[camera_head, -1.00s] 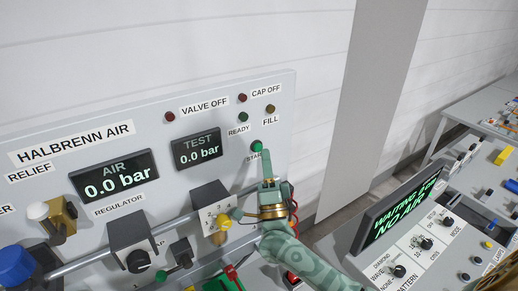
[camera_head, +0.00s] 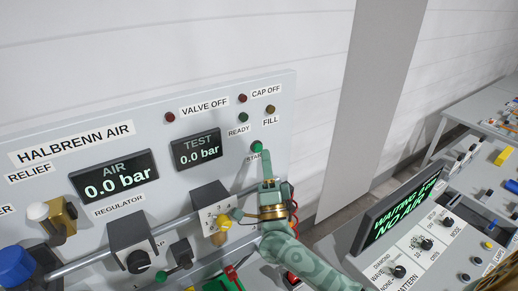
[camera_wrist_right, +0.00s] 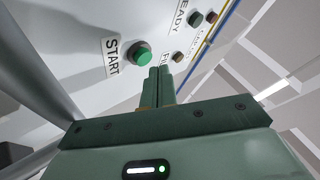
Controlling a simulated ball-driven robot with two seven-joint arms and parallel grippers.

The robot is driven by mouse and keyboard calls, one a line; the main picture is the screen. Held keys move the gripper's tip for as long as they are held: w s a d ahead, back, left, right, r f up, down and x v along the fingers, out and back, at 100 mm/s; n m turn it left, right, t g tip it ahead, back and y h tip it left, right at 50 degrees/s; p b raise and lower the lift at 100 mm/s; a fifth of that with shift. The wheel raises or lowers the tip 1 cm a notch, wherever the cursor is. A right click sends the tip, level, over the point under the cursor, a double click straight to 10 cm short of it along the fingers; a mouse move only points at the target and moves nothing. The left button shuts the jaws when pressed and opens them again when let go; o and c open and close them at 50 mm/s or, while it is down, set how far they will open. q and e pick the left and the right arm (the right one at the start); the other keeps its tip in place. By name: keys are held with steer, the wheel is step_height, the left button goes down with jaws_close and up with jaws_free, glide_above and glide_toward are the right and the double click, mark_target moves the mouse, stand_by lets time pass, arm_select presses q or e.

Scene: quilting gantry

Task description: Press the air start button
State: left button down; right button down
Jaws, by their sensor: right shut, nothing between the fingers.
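The green air start button (camera_head: 256,147) sits on the upright grey panel, above its START label. It also shows in the right wrist view (camera_wrist_right: 139,54), standing out from the panel beside the label. My right gripper (camera_head: 266,155) is shut and empty, with its fingertips just right of and slightly below the button. In the right wrist view the closed fingers (camera_wrist_right: 159,74) point at the panel, just right of the button; I cannot tell whether they touch anything. The AIR display (camera_head: 114,178) and the TEST display (camera_head: 197,148) both read 0.0 bar. My left gripper is not in view.
Small lamps for VALVE OFF (camera_head: 169,116), CAP OFF (camera_head: 242,98), READY (camera_head: 243,117) and FILL (camera_head: 270,109) sit above the button. A regulator, pipe (camera_head: 85,267) and knobs lie left of my arm. A tilted screen (camera_head: 400,213) reading NO AIR stands at right.

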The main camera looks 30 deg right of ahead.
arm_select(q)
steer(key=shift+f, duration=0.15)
arm_select(e)
steer(key=shift+w, duration=0.2)
stand_by(0.5)
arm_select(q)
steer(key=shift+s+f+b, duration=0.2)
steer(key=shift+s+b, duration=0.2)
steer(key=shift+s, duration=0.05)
arm_select(e)
steer(key=shift+d+r, duration=0.2)
steer(key=shift+r, duration=0.4)
stand_by(0.9)
arm_select(q)
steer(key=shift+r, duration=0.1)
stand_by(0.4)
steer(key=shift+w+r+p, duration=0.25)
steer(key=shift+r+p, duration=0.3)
steer(key=shift+p, duration=0.05)
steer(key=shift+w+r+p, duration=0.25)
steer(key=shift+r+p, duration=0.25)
steer(key=shift+p, duration=0.1)
arm_select(e)
steer(key=s, duration=0.1)
steer(key=s+f, duration=0.1)
steer(key=s, duration=0.1)
steer(key=shift+s+a+f, duration=0.1)
steer(key=shift+s, duration=0.05)
steer(key=shift+s, duration=0.15)
steer(key=shift+y, duration=0.3)
